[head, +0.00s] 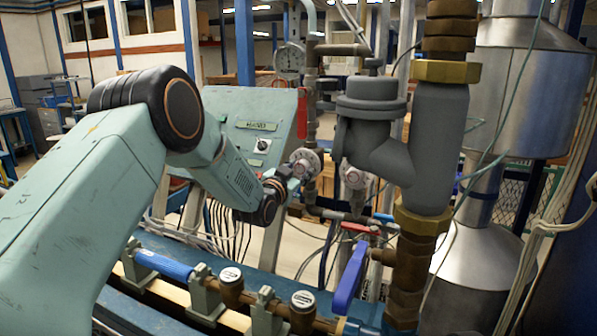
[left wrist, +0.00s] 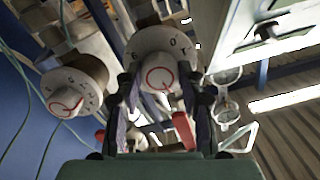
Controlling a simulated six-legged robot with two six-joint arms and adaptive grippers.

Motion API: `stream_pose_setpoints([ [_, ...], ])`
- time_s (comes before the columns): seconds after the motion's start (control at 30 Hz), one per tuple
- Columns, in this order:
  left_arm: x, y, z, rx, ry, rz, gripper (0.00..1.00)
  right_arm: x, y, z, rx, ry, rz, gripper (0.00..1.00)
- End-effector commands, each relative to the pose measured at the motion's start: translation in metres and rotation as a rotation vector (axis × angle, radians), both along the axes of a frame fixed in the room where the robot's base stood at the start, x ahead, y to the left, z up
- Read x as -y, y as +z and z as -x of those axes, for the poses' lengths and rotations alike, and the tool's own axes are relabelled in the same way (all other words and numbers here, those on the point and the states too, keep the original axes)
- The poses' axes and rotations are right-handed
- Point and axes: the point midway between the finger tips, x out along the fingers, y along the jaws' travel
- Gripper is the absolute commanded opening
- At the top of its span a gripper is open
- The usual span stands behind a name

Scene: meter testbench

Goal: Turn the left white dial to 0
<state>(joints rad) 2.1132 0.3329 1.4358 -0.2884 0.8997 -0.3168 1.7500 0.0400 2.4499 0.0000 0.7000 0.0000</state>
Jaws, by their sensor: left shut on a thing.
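The left white dial (head: 305,163) is a round white knob on the pipework, right of the sloped green panel. In the left wrist view this dial (left wrist: 160,72) shows a red mark and dark digits around its face; the exact setting cannot be read. My left gripper (head: 291,172) is at the dial from the left. Its fingers (left wrist: 160,95) are on both sides of the knob, shut on it. A second white dial (head: 355,177) is to the right; in the left wrist view it (left wrist: 72,95) is at the left, apart from the fingers. My right gripper is not in view.
A large grey valve body (head: 375,130) and a brass-fitted pipe (head: 432,150) stand close on the right. A blue lever (head: 350,277) and a red handle (head: 360,228) are below. The green panel (head: 240,110) and a round gauge (head: 289,60) are behind.

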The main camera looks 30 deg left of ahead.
Motion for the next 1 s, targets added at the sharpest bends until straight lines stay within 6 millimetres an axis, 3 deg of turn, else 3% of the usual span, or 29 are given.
stream_pose_setpoints([
  [0.27,0.001,0.000,0.000,0.000,-0.003,-0.002,0.07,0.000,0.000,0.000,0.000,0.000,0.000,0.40],
  [0.63,0.001,-0.002,0.000,0.005,-0.003,0.078,0.07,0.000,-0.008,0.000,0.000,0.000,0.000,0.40],
  [1.0,0.002,-0.003,0.000,0.024,-0.003,0.383,0.07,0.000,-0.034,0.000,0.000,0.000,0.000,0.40],
])
